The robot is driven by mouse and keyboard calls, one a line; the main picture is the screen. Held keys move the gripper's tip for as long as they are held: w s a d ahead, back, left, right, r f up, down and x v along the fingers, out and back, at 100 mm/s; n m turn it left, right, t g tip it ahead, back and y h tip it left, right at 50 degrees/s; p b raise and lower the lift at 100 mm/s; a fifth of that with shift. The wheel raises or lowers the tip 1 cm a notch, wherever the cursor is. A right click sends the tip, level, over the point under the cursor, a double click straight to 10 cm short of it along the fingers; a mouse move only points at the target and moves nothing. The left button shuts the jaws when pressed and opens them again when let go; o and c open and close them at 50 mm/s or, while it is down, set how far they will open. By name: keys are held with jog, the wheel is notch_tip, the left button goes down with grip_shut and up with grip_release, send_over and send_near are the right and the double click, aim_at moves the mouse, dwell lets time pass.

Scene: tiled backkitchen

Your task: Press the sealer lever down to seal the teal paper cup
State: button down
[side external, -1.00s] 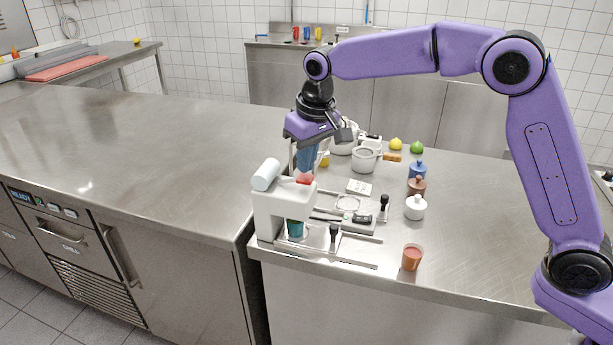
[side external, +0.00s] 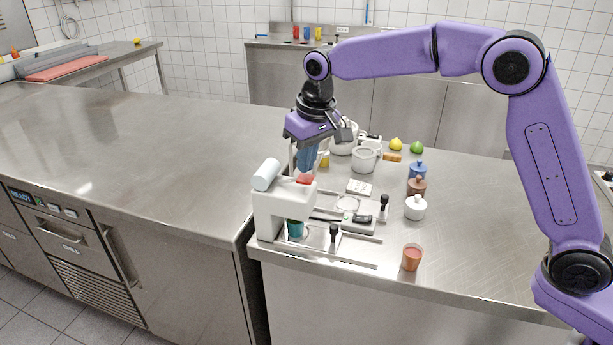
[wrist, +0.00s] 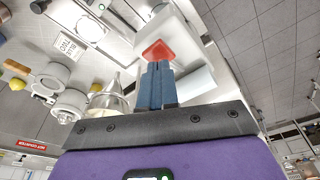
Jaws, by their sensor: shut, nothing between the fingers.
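The white sealer (side external: 270,214) stands at the front left corner of the steel counter, with a white film roll (side external: 266,174) on top. Its lever ends in a red pad (side external: 305,180), which also shows in the wrist view (wrist: 158,49). The teal paper cup (side external: 295,229) sits upright inside the sealer, partly hidden by its body. My gripper (side external: 304,170) points down with its blue fingers shut and empty, right over the red pad. In the wrist view the fingertips (wrist: 158,66) are at the pad's edge; I cannot tell whether they touch it.
An orange-red filled cup (side external: 412,257) stands near the counter's front edge. Lidded jars in white (side external: 415,208), brown (side external: 417,187) and blue (side external: 417,169) stand to the right. A white mortar-like bowl (side external: 364,160) is behind. Rails and black-knobbed handles (side external: 384,203) lie beside the sealer.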

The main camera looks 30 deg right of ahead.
aim_at(305, 177)
jog(key=shift+f, duration=1.55)
jog(key=shift+r, duration=2.55)
jog(key=s+d+f+n, duration=0.2)
jog(key=s+d, duration=0.4)
jog(key=s, duration=0.7)
jog(key=s+d+f+n+g, duration=0.1)
jog(key=s+d+f+n, duration=0.1)
jog(key=s+d+n, duration=0.2)
jog(key=s+d+f+n+g, duration=0.1)
jog(key=s+d, duration=0.8)
jog(key=s, duration=1.2)
jog(key=f+n, duration=0.1)
jog(key=n, duration=0.1)
jog(key=shift+s+d+f+n, duration=0.25)
jog(key=shift+s+f+n, duration=0.05)
jog(key=shift+s+f, duration=0.05)
